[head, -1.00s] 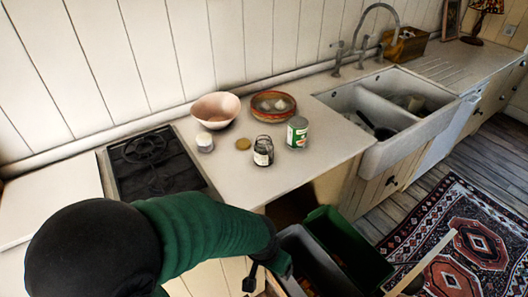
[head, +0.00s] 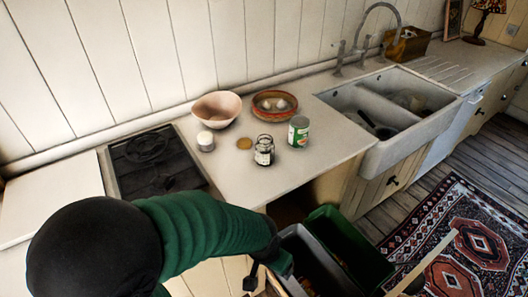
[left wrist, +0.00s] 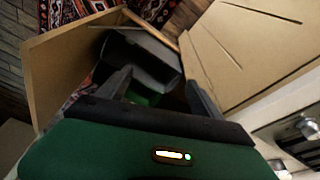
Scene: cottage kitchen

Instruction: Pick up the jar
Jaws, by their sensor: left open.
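The glass jar (head: 264,151) with a pale label stands upright on the counter, near its front edge, between a flat tan lid (head: 244,143) and a green-and-white can (head: 298,132). My left gripper (head: 264,275) is low in front of the counter, below and clear of the jar. In the left wrist view its two fingers (left wrist: 160,92) are apart with nothing held between them, and they face an open drawer with bins. The jar does not show in the left wrist view. My right gripper is in neither view.
Behind the jar are a pink bowl (head: 217,108) and a patterned bowl with pale round items (head: 274,104). A small white jar (head: 205,141) stands left, by the black hob (head: 155,165). The sink (head: 385,115) is right. Grey and green bins (head: 345,250) stand below the counter.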

